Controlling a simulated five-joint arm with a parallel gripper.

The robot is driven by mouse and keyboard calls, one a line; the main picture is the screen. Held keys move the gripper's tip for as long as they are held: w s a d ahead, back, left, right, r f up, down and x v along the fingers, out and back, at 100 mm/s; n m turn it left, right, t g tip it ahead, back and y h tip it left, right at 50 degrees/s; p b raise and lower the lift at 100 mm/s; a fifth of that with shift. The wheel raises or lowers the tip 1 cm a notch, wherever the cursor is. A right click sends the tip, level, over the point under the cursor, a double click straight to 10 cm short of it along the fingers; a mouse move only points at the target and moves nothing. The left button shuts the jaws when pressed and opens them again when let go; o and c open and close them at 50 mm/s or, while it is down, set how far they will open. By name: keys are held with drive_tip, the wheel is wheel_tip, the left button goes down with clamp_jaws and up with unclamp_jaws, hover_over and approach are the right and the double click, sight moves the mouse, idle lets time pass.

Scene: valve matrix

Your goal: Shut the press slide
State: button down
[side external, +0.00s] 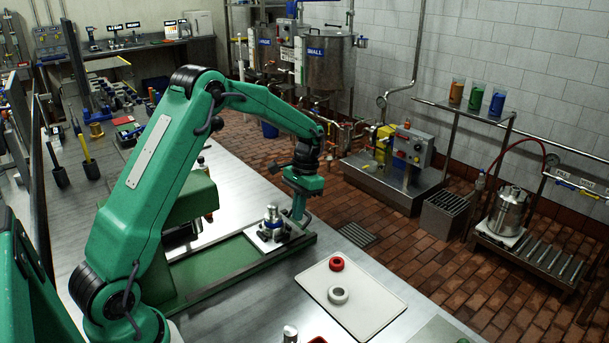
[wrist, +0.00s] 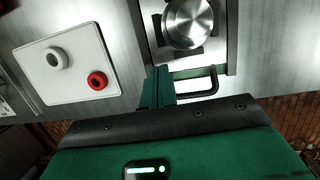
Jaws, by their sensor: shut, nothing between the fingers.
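The press slide (side external: 262,243) is a pale plate on green rails (side external: 225,272), out at the right end, clear of the green press (side external: 190,205). A shiny metal fitting (side external: 271,222) stands on it. In the wrist view the slide (wrist: 215,58) is at the top, with the round steel top of the fitting (wrist: 190,22) and a dark handle (wrist: 205,88) at its near edge. My gripper (side external: 299,214) is shut and empty, pointing down at the slide's outer end. Its green fingers (wrist: 160,88) are beside the handle; I cannot tell whether they touch.
A white tray (side external: 370,305) with a red ring (side external: 337,264) and a white ring (side external: 338,295) lies in front of the rails. Several tools and small parts crowd the bench's far left. The bench edge drops to a brick floor beyond the rails.

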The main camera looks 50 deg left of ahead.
sight(267, 247)
drive_tip(key=shift+x, duration=2.1)
drive_tip(key=shift+s+a, duration=0.1)
drive_tip(key=shift+s, duration=0.05)
drive_tip(key=shift+s, duration=4.1)
drive_tip(key=shift+r, duration=0.1)
drive_tip(key=v, duration=1)
drive_tip(key=shift+d, duration=0.25)
drive_tip(key=shift+w, duration=0.2)
